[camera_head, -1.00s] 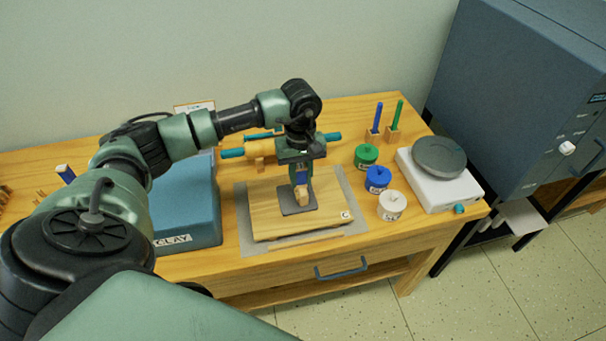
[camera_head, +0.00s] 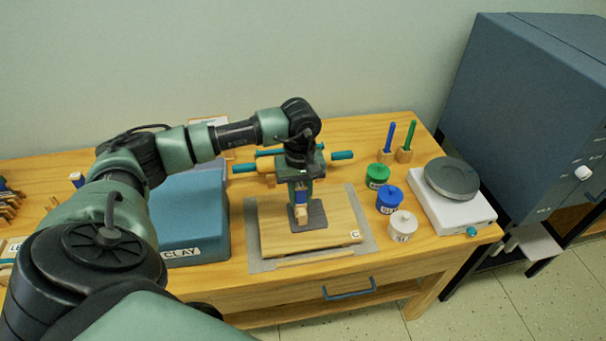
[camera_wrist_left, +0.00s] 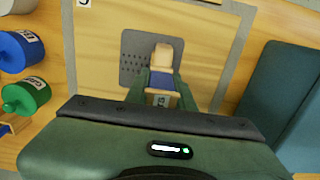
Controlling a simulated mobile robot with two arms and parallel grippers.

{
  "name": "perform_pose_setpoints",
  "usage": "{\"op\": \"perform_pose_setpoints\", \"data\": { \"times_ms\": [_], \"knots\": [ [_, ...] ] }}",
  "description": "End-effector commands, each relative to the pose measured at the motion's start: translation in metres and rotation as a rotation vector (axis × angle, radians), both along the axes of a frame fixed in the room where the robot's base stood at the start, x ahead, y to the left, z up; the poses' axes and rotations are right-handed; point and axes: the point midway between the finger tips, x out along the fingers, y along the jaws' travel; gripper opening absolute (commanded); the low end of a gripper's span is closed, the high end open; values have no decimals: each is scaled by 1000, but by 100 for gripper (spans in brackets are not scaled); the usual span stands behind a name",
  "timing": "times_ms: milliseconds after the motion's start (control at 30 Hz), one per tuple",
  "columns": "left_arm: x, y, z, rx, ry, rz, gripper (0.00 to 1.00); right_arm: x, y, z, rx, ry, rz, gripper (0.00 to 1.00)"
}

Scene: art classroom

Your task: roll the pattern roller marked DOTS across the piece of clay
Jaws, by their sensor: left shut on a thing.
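The clay (camera_head: 318,218) is a flat dark grey piece on a wooden board marked C (camera_head: 340,230). My left gripper (camera_head: 301,196) points down over it, shut on a small roller (camera_head: 301,213) with a wooden end and a blue band. In the left wrist view the roller (camera_wrist_left: 162,60) lies over the clay (camera_wrist_left: 133,62), between the fingers (camera_wrist_left: 160,90). Rows of small dots mark the clay on the roller's left there. The roller's label is too small to read. Whether it touches the clay is hard to tell. My right gripper is out of view.
Rolling pins with teal handles (camera_head: 341,155) lie behind the board. A blue CLAY box (camera_head: 190,225) stands left. Another blue-banded item (camera_head: 77,180) is far left.

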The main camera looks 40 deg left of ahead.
Motion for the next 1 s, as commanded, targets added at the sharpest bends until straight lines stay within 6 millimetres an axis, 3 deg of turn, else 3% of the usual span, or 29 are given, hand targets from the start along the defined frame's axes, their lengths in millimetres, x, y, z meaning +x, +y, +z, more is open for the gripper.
{"op": "perform_pose_setpoints", "data": {
  "times_ms": [1000],
  "knots": [
    [-23,19,-1,0,1,0,0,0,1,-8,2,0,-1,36]
  ]
}}
